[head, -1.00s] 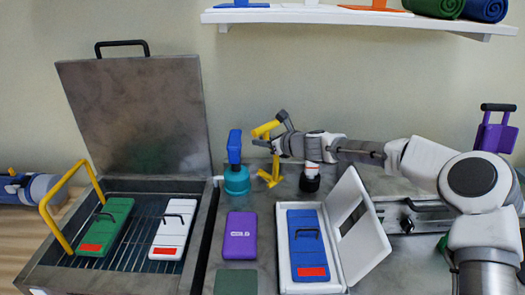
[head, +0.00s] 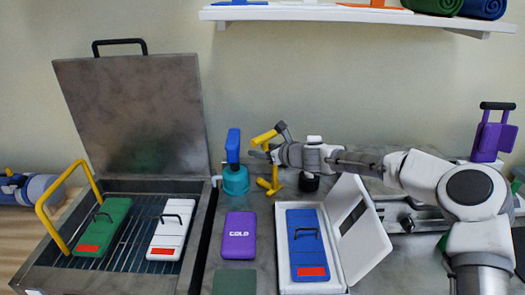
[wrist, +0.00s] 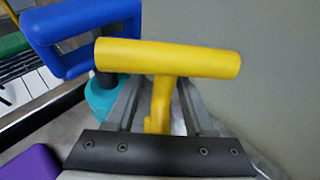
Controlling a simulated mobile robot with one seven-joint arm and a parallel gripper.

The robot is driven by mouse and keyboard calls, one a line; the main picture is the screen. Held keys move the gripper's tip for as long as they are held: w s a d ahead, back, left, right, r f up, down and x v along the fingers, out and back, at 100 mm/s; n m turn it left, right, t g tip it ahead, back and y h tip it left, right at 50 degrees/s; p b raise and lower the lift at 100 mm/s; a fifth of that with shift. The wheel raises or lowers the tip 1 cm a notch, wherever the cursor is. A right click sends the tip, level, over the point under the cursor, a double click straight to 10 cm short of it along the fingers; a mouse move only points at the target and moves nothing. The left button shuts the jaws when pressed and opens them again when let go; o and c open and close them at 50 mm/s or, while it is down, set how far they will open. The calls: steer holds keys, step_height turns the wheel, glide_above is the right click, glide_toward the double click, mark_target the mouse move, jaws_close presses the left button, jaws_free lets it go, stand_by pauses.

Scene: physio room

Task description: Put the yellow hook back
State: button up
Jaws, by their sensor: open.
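The yellow hook (head: 264,138) stands on the grey counter beyond the open white case, with its bar on top and a yellow foot on the counter. In the wrist view its yellow bar (wrist: 168,58) lies crosswise, and its stem runs down between my two fingers. My gripper (head: 262,155) reaches in from the right at the hook's stem, below the bar. In the wrist view my gripper (wrist: 160,105) is open, with a finger on each side of the stem. Whether either finger touches the stem I cannot tell.
A teal pot with a blue handle (head: 233,147) stands close left of the hook. A purple cold pack (head: 239,236) and a white case (head: 334,270) holding a blue pack are in front. An open metal chest (head: 190,262) is at left. A wall shelf (head: 350,16) hangs above.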

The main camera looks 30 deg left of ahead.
steer(key=shift+r, duration=0.1)
steer(key=v, duration=1.2)
steer(key=shift+b, duration=0.3)
